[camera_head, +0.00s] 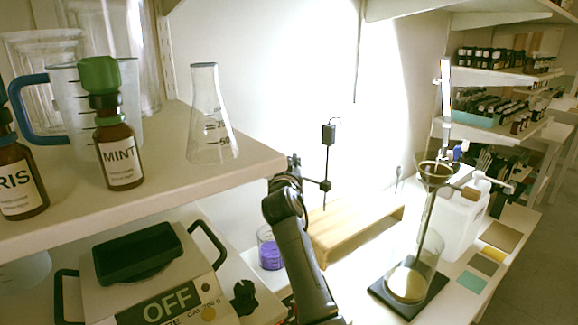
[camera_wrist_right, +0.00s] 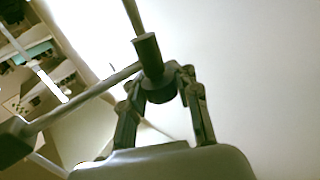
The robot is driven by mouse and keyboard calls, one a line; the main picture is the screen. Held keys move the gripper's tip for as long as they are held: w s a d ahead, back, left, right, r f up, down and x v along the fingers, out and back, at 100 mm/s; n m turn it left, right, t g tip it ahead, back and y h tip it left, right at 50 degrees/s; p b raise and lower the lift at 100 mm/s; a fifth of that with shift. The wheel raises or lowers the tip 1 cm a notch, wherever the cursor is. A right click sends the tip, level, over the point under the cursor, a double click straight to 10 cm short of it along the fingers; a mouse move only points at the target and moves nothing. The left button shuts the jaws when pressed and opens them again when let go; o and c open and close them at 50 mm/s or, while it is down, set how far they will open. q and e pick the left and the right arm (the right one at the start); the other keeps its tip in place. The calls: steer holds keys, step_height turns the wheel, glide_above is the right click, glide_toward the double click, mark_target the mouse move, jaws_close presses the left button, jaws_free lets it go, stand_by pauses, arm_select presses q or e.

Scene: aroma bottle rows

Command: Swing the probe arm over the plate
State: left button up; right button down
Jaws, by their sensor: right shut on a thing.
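The hotplate (camera_head: 165,295), with an "OFF" display, sits at lower left under the shelf, its dark square plate (camera_head: 137,253) on top. The probe arm (camera_head: 314,181) is a thin dark rod with a clamp at its right end, where an upright probe (camera_head: 328,160) with a black box on top hangs. My right gripper (camera_head: 293,165) is at the left end of the probe arm, right of the plate. In the right wrist view its fingers (camera_wrist_right: 165,90) are closed around a dark cylindrical knob (camera_wrist_right: 150,62) with rods leading off. My left gripper is not in view.
A shelf (camera_head: 150,185) with a mint bottle (camera_head: 119,155), a beaker and a flask (camera_head: 210,120) overhangs the hotplate. A wooden stand (camera_head: 350,230), a glass of purple liquid (camera_head: 269,250) and a funnel stand (camera_head: 410,290) are to the right.

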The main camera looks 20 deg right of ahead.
steer(key=shift+a+f, duration=0.1)
steer(key=shift+f, duration=0.4)
steer(key=c, duration=1.4)
jaws_free()
steer(key=o, duration=0.3)
steer(key=shift+s+r, duration=0.1)
steer(key=shift+r, duration=0.05)
steer(key=shift+o, duration=0.6)
steer(key=shift+s+r, duration=0.1)
steer(key=shift+r, duration=0.2)
steer(key=shift+r, duration=0.35)
step_height(320, 180, up, 9)
steer(key=shift+r, duration=0.1)
